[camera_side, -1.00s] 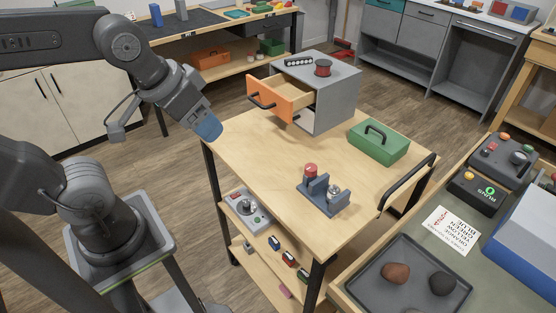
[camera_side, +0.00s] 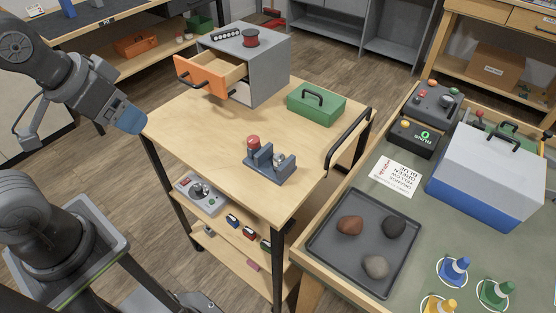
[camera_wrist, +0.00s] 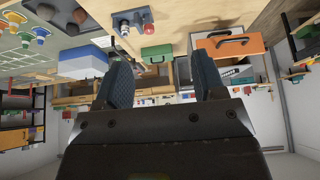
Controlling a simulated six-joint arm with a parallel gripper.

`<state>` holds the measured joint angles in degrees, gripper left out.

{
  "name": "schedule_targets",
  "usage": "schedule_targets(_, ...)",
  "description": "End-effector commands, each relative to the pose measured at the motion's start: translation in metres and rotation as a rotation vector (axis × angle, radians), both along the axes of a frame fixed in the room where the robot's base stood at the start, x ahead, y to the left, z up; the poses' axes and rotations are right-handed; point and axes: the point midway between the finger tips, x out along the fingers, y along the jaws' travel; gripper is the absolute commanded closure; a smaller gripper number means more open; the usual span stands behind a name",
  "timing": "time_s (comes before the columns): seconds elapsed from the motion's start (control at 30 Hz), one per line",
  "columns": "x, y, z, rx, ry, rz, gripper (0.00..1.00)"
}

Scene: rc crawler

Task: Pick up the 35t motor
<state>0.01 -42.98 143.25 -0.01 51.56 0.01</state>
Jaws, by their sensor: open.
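I cannot make out a label for the 35t motor in any view. A grey stand (camera_side: 270,172) on the wooden cart top holds a red-topped piece and a silver metal piece (camera_side: 279,160), which may be a motor. Several small coloured pieces (camera_side: 248,234) lie on the cart's shelf, too small to identify. My gripper (camera_side: 127,118) is beyond the cart's left edge, above floor level and apart from everything. In the wrist view its two blue-grey fingers (camera_wrist: 162,78) are spread and empty. The stand (camera_wrist: 132,20) shows upside down at the top there.
A grey cabinet (camera_side: 268,66) with an open orange drawer (camera_side: 200,77) and a green case (camera_side: 316,106) stand on the cart. A black handle (camera_side: 346,140) rises at its right edge. A bench with a dark tray (camera_side: 337,258) and a blue-white box (camera_side: 490,178) is on the right. The cart's front top is clear.

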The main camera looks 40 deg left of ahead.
Motion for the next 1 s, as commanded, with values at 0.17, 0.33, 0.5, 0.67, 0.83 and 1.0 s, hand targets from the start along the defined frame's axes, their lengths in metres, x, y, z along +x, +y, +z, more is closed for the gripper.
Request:
schedule_targets(0.17,0.000,0.000,0.000,0.000,0.000,0.000,0.36)
schedule_targets(0.33,0.000,0.000,0.000,0.000,0.000,0.000,0.47)
schedule_targets(0.5,0.000,0.000,0.000,0.000,0.000,0.000,0.58)
schedule_targets(0.67,0.000,0.000,0.000,0.000,0.000,0.001,0.58)
schedule_targets(0.83,0.014,-0.004,0.007,-0.024,0.032,0.049,0.58)
schedule_targets(1.0,0.057,-0.021,0.020,-0.079,0.114,0.205,0.58)
